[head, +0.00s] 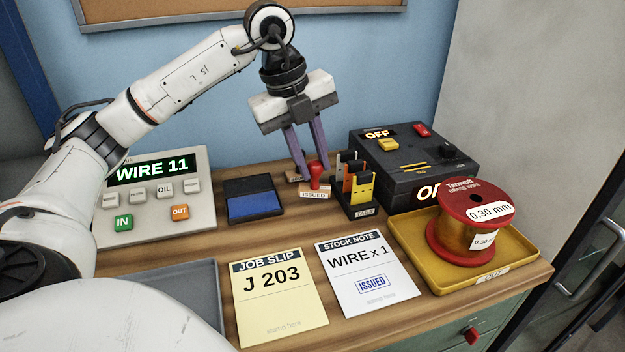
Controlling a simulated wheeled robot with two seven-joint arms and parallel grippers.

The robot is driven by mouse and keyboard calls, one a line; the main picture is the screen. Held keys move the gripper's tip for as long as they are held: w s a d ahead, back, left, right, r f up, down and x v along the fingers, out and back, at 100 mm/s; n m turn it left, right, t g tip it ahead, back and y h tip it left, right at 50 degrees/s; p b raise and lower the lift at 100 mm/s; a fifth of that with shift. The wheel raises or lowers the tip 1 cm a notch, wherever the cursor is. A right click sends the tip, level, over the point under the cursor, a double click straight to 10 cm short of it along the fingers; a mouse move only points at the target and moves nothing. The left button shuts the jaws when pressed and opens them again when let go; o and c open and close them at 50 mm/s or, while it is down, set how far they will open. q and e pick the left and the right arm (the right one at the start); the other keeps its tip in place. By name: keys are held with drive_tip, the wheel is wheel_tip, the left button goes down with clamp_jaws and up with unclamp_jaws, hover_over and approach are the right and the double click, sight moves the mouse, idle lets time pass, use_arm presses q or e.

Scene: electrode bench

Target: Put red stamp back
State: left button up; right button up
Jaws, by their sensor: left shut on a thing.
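My left gripper (312,176) points down at the back of the bench, shut on the red handle of the red stamp (316,182). The stamp is upright, with its ISSUED label facing the front. It is between the ink pad and the tag holder; I cannot tell whether its base touches the surface below. A small wooden piece (293,178) shows behind it, partly hidden by a finger. The stock note (366,274) bears a blue ISSUED mark. The yellow job slip (279,299) shows no stamp mark. My right gripper is not in view.
The open blue ink pad (253,206) lies left of the stamp. The tag holder (357,208) is close on its right. The black OFF box (408,165), yellow tray (408,237) with wire spool (470,222), WIRE 11 panel (156,199) and grey tray (178,280) stand around.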

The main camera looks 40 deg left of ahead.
sight(313, 180)
use_arm(q)
drive_tip(key=shift+f, duration=1.9)
drive_tip(key=shift+f+b, duration=0.2)
drive_tip(key=shift+b, duration=0.1)
drive_tip(key=o, duration=0.8)
drive_tip(key=shift+r, duration=0.1)
drive_tip(key=shift+o, duration=0.2)
drive_tip(key=p+v, duration=0.1)
drive_tip(key=v, duration=1.1)
drive_tip(key=shift+p, duration=0.35)
drive_tip(key=shift+r, duration=0.1)
